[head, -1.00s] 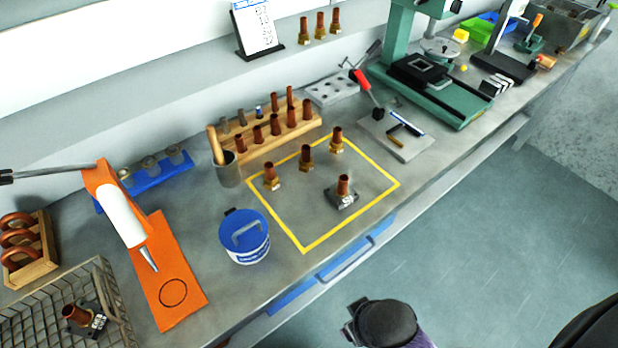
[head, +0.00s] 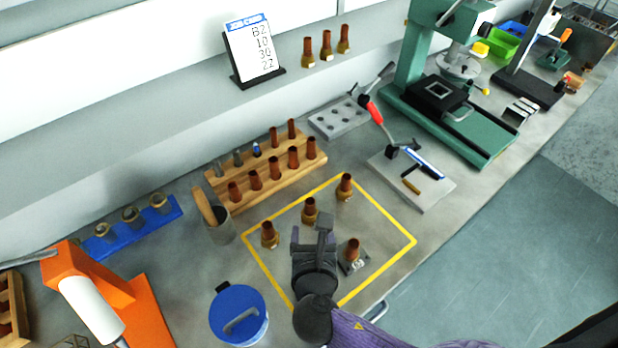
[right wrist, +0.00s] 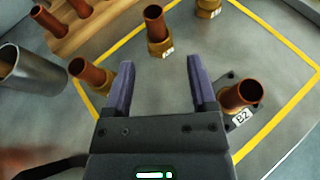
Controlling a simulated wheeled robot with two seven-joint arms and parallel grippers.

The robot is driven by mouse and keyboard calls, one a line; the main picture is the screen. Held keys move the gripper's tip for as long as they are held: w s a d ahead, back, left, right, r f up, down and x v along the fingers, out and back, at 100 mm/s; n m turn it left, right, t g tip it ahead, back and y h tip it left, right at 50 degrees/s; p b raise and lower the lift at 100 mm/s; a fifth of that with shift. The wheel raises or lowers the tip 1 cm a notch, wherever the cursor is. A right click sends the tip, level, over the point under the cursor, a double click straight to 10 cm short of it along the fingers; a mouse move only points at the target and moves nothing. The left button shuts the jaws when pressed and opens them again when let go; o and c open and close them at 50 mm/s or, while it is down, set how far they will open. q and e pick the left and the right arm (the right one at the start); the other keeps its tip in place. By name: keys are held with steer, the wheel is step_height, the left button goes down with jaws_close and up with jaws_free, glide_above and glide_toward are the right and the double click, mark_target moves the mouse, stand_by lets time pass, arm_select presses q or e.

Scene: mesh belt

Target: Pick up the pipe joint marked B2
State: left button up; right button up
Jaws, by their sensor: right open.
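The pipe joint marked B2 (right wrist: 238,96) is a copper tube on a dark square flange with a white B2 label, standing upright inside the yellow outline. In the head view it (head: 352,250) stands just right of my right gripper (head: 313,232). In the right wrist view my right gripper (right wrist: 153,85) is open and empty, and the B2 joint is outside its right finger. Three copper joints with brass hex bases, left (head: 269,235), middle (head: 310,211) and right (head: 345,187), also stand in the outline. My left gripper is not in view.
A wooden rack (head: 228,198) of copper tubes and a metal cup (head: 219,228) stand behind the outline. A blue-lidded tub (head: 238,313) is at front left. A job card (head: 253,50) stands on the shelf. A grey plate (head: 430,188) with tools lies to the right.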

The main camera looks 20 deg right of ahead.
mark_target(310, 210)
steer(key=shift+x, duration=0.8)
steer(key=b+x, duration=0.1)
steer(key=x, duration=0.2)
steer(key=shift+w+b, duration=0.2)
steer(key=shift+b, duration=0.2)
steer(key=x, duration=0.1)
steer(key=b+x, duration=0.1)
steer(key=x, duration=0.2)
steer(key=shift+w+r+b, duration=0.25)
steer(key=shift+w+b, duration=0.05)
steer(key=shift+w, duration=0.2)
steer(key=shift+r, duration=0.1)
steer(key=shift+c, duration=1.5)
jaws_close()
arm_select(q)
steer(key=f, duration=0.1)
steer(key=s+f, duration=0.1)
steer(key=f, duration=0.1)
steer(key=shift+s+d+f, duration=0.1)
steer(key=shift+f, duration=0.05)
